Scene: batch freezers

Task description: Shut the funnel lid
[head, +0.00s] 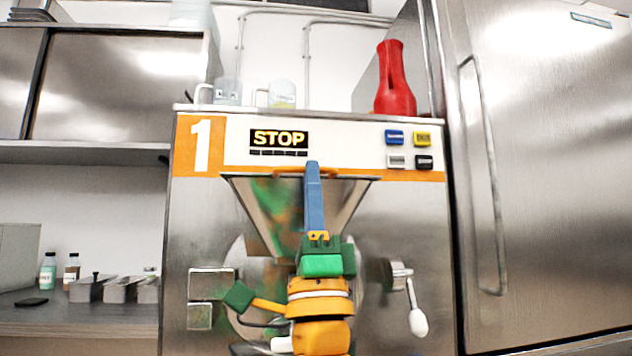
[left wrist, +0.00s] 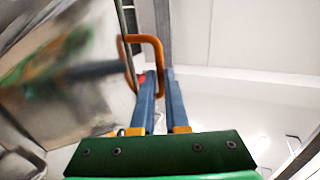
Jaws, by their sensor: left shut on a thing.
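The steel funnel (head: 345,198) is on the front of the batch freezer, below its orange stripe. An orange handle (head: 288,171) shows at the funnel's top edge; it is an orange loop (left wrist: 141,38) in the left wrist view. My left gripper (head: 313,166), with blue fingers and a green body, reaches up in front of the funnel. Its fingers (left wrist: 165,75) are shut on the orange handle. The lid's plate is hard to make out from this low angle, so I cannot tell its tilt. My right gripper is not in view.
The freezer (head: 405,225) has a STOP display (head: 279,139), several buttons and a white-knobbed lever (head: 417,320). A red bottle-like thing (head: 394,80) and two clear jugs (head: 282,94) stand on top. A steel fridge (head: 545,180) is close at right; a counter (head: 80,315) is at left.

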